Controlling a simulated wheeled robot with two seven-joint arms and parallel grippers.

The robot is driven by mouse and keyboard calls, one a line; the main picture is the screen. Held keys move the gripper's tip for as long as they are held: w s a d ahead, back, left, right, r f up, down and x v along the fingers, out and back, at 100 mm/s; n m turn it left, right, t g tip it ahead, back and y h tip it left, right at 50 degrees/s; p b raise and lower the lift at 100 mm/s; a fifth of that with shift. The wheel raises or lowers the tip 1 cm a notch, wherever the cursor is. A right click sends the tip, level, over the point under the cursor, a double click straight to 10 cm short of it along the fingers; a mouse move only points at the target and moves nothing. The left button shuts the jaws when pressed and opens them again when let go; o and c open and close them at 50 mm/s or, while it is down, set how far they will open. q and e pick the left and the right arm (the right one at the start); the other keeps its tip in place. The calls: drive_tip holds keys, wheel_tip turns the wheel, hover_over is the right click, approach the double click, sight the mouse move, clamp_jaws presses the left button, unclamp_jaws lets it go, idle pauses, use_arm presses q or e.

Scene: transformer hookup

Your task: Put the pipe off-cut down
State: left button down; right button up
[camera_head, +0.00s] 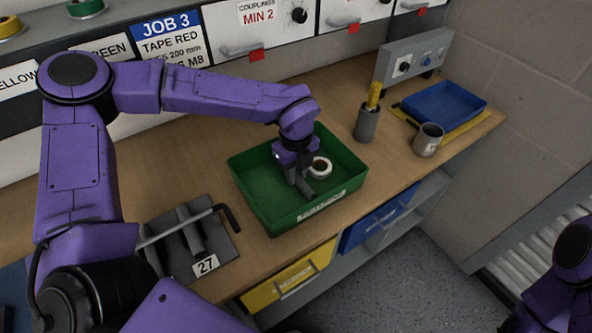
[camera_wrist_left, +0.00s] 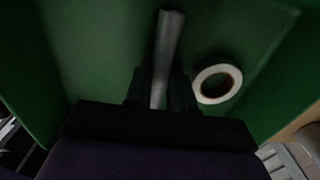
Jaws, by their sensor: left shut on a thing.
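My left gripper (camera_head: 299,180) is down inside the green bin (camera_head: 258,203) on the bench. In the left wrist view the left gripper (camera_wrist_left: 161,90) is shut on the pipe off-cut (camera_wrist_left: 169,40), a grey tube that reaches forward from between the fingers. In the head view the pipe off-cut (camera_head: 304,187) is mostly hidden by the gripper. Whether it touches the bin floor I cannot tell. A white ring-shaped roll (camera_head: 320,167) lies in the bin close to the gripper; it also shows in the wrist view (camera_wrist_left: 232,74). My right gripper is out of view.
A dark plate marked 27 (camera_head: 223,240) with grey cylinders and a bent rod is left of the bin. A grey holder (camera_head: 367,124), a mug (camera_head: 428,140) and a blue tray (camera_head: 445,102) stand to the right. Bare bench lies between bin and holder.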

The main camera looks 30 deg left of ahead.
use_arm(q)
drive_tip(key=shift+f, duration=0.15)
drive_tip(key=c, duration=1)
unclamp_jaws()
drive_tip(key=shift+o, duration=0.2)
wheel_tip(320, 180, up, 12)
drive_tip(key=shift+r+b, duration=0.2)
drive_tip(key=shift+b, duration=0.2)
